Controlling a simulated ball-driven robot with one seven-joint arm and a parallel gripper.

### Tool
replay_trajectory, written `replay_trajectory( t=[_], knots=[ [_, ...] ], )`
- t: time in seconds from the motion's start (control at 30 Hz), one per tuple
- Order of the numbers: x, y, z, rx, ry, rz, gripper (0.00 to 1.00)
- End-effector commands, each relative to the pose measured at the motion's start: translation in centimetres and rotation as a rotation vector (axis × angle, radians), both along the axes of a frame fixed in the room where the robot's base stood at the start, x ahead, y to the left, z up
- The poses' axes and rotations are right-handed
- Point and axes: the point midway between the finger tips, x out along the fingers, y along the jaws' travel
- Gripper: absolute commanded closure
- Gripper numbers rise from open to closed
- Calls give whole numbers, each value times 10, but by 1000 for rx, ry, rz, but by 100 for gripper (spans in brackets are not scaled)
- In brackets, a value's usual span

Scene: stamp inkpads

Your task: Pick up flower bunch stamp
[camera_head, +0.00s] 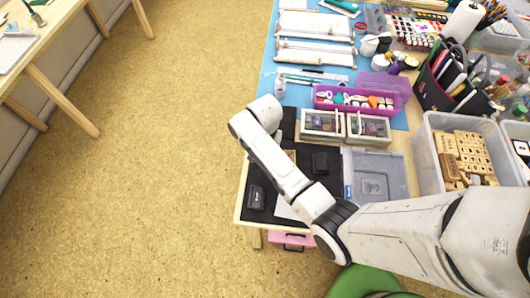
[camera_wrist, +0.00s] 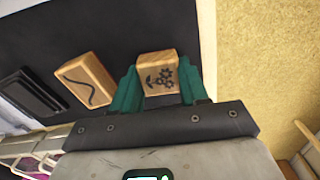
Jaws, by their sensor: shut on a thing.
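The flower bunch stamp is a wooden block (camera_wrist: 158,78) with a dark flower-cluster print on its face, seen in the wrist view. My gripper (camera_wrist: 159,85) has its two green fingers on either side of this block and is shut on it. The block is over or on a black mat (camera_wrist: 125,22); I cannot tell whether it touches the mat. In the head view my arm hides the gripper and the stamp.
A second wooden stamp (camera_wrist: 84,81) with a curved line lies left of the held one, and a black inkpad (camera_wrist: 32,95) lies further left. In the head view, a closed black inkpad (camera_head: 256,197), a grey-lidded box (camera_head: 374,176) and a bin of wooden stamps (camera_head: 428,150) are nearby.

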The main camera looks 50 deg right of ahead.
Motion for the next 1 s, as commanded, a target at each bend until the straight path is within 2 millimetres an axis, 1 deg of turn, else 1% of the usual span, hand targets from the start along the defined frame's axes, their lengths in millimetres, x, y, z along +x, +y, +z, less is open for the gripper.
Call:
replay_trajectory(
  t=[0.13,0.27,0.37,0.47,0.57,0.8,1.0],
  knots=[
    [-2,0,-1,1,4,0,85],
    [-1,0,5,1,3,0,85],
    [0,0,15,1,0,0,85],
    [0,0,32,0,-1,0,85],
    [-14,-1,45,0,0,-1,85],
    [-50,-4,89,-1,-3,-1,85],
    [-93,-7,106,-1,2,-2,85]
  ],
)
